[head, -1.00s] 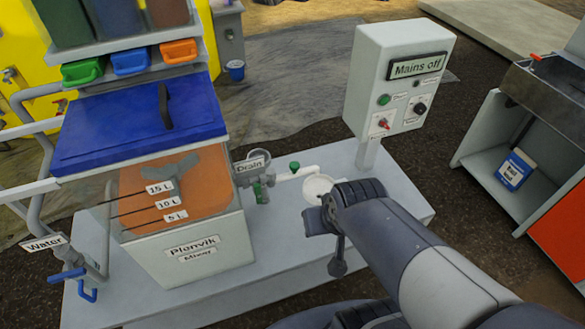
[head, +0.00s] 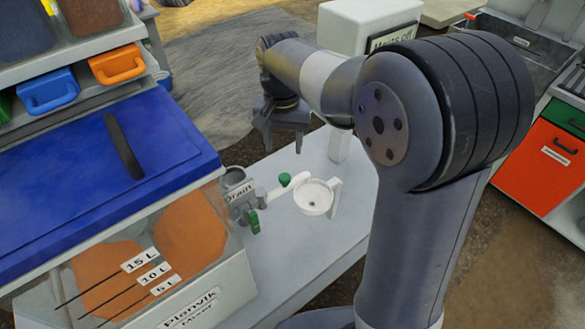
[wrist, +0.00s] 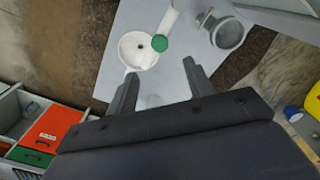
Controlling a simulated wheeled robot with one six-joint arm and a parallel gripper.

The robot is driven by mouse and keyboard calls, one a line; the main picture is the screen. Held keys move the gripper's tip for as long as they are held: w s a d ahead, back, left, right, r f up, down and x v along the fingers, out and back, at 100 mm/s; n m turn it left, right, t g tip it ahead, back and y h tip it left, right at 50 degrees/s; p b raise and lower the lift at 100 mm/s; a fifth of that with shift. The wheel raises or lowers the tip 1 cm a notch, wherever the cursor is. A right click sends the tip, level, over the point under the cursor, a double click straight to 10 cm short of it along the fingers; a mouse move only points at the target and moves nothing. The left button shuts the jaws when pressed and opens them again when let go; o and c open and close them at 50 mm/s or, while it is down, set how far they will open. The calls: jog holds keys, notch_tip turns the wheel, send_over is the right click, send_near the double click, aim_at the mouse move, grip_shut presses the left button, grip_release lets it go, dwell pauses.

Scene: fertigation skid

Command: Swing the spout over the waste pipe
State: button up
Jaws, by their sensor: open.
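The white spout (head: 265,194) runs from the drain valve at the mixer's corner and carries a green knob (head: 285,180) at its free end. That end is beside the left rim of a round white bowl (head: 315,197). A grey open-topped pipe (head: 237,178), which I take for the waste pipe, stands left of the spout, partly behind the "Drain" sign. My gripper (head: 283,148) is open and empty, pointing down beyond the knob. In the wrist view the knob (wrist: 160,43) lies just ahead of the gap between my fingers, with the grey pipe (wrist: 228,33) to the right.
The mixer (head: 200,245) with its blue lid (head: 110,170) stands left of the spout. The mains box (head: 365,22) is behind my arm, partly hidden. The pale platform (head: 280,250) is clear in front of the bowl. A small green handle (head: 254,221) sits below the sign.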

aim_at(285, 177)
notch_tip(285, 177, down, 11)
jog(key=shift+r, duration=0.2)
jog(key=shift+c, duration=0.3)
grip_shut()
dwell(0.4)
